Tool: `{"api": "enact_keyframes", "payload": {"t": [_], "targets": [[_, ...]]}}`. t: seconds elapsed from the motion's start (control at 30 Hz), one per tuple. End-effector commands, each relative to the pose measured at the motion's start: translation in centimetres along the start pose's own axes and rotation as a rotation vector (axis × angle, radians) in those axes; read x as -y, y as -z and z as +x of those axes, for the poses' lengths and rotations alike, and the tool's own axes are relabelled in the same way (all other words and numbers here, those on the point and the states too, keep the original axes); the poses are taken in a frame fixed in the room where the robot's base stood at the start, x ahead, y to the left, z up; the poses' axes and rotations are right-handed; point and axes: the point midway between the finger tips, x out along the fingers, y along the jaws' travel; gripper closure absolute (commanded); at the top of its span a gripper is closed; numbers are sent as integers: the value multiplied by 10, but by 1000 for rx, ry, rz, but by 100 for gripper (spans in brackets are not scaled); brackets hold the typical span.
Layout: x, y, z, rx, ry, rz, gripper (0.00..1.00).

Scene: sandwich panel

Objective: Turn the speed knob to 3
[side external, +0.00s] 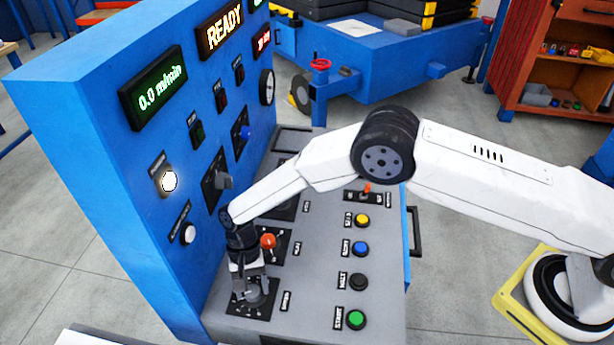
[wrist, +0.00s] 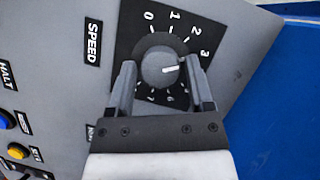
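The speed knob (wrist: 158,77) is a round grey dial on a black square plate, labelled SPEED. Its white pointer mark points right and slightly up, roughly toward the 3. The 0, 1, 2, 3, 6 and 7 show around it; the other numbers are hidden by a finger. My gripper (wrist: 160,62) has its two fingers on either side of the knob, with a narrow gap showing on each side, so it looks open around it. In the side view my gripper (side external: 257,290) points down over the knob at the console's near end.
A green START button (side external: 356,319), a black HALT button (side external: 358,282), a blue button (side external: 361,249) and a yellow button (side external: 362,220) line the console's right side. The blue upright panel (side external: 150,225) rises at left.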

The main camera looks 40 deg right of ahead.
Motion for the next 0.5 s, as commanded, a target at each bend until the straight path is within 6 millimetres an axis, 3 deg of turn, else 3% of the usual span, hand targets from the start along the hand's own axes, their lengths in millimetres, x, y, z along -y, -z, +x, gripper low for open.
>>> {"api": "enact_keyframes", "payload": {"t": [0.5], "targets": [[0, 0, -4, 1, 1, 1, 11]]}}
